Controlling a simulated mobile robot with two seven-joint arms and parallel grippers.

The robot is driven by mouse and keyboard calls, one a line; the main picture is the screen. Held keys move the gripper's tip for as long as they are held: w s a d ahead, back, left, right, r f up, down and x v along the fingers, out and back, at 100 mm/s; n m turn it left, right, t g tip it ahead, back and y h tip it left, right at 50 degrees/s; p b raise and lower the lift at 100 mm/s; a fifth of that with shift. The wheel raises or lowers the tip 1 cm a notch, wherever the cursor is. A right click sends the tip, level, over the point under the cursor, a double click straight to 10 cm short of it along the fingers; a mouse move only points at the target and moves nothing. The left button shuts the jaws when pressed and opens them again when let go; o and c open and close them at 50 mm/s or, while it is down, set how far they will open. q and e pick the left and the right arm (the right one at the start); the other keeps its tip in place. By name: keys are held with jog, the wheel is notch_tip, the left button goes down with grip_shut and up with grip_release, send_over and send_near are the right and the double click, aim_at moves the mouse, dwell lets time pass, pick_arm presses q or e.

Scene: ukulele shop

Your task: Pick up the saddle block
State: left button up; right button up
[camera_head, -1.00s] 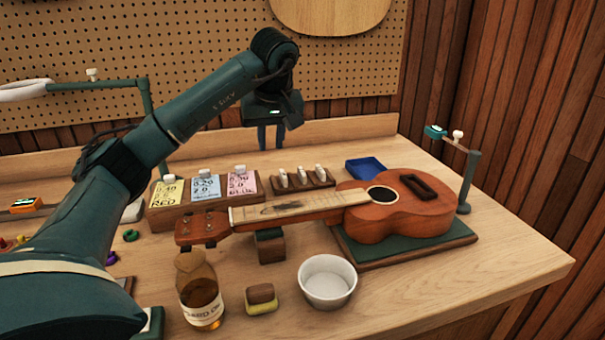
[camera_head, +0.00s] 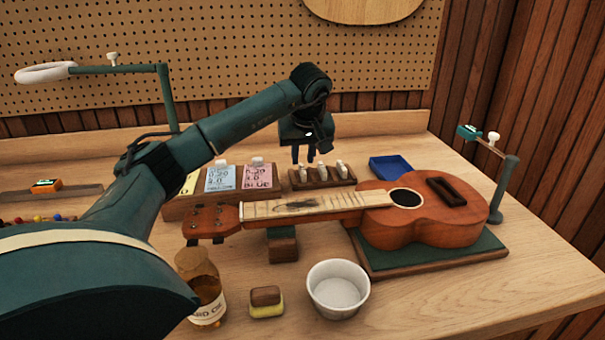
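A dark wooden rack (camera_head: 324,183) stands behind the ukulele neck, holding small upright white pieces (camera_head: 341,169). I cannot tell for sure which thing is the saddle block; these white pieces look closest to it. My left gripper (camera_head: 303,157) points down just above the left end of the rack. Its two dark fingers are apart with nothing visible between them. Whether the fingertips are directly over the leftmost white piece (camera_head: 302,174) or behind it is hard to tell. My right gripper is not in view.
A ukulele (camera_head: 420,225) lies on a green-topped board (camera_head: 440,260), its neck on a block (camera_head: 282,244). A blue tray (camera_head: 391,167), a holder with labelled packets (camera_head: 257,175), a white bowl (camera_head: 338,288), a bottle (camera_head: 203,287) and a sponge-like block (camera_head: 265,301) surround it.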

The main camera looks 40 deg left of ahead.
aim_at(303, 170)
pick_arm(q)
jog(key=x, duration=0.4)
jog(key=shift+s+d, duration=0.1)
jog(key=shift+d, duration=0.15)
jog(key=shift+c, duration=0.5)
grip_shut()
